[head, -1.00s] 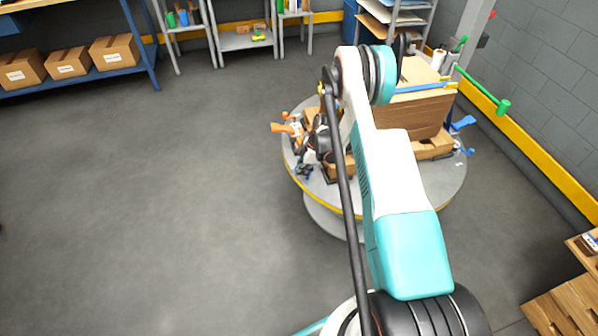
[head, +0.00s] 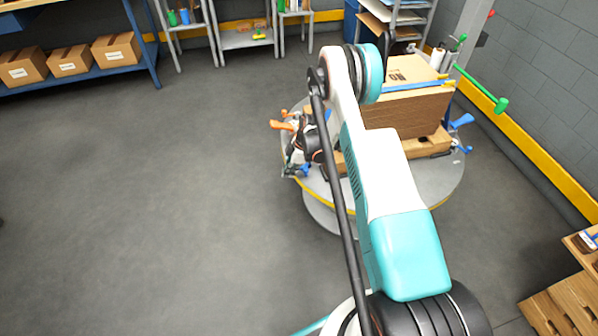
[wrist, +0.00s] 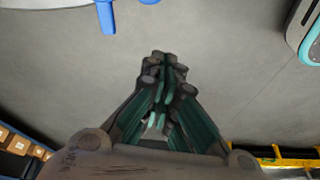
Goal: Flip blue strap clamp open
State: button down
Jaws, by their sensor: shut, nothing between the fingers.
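A blue clamp handle (head: 460,121) sticks out at the table's right side. Another blue piece shows low beside my gripper at the table's left edge. My gripper (head: 296,160) is at that left edge, below an orange handle (head: 283,125), and is partly hidden in the head view. In the wrist view my gripper (wrist: 165,75) is shut and empty over grey floor. A blue handle (wrist: 105,15) shows at the top, apart from the fingers. I cannot tell which clamp it belongs to.
A green-handled bar (head: 480,90) juts out on the right near the wall. Cardboard boxes (head: 70,62) sit on a shelf at the back left. The floor to the left is clear.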

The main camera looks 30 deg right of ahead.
jog(key=w+p+v, duration=0.1)
jog(key=p+v, duration=0.2)
jog(key=v, duration=0.6)
jog(key=shift+d+r, duration=0.3)
jog(key=shift+d, duration=0.15)
jog(key=shift+r, duration=0.1)
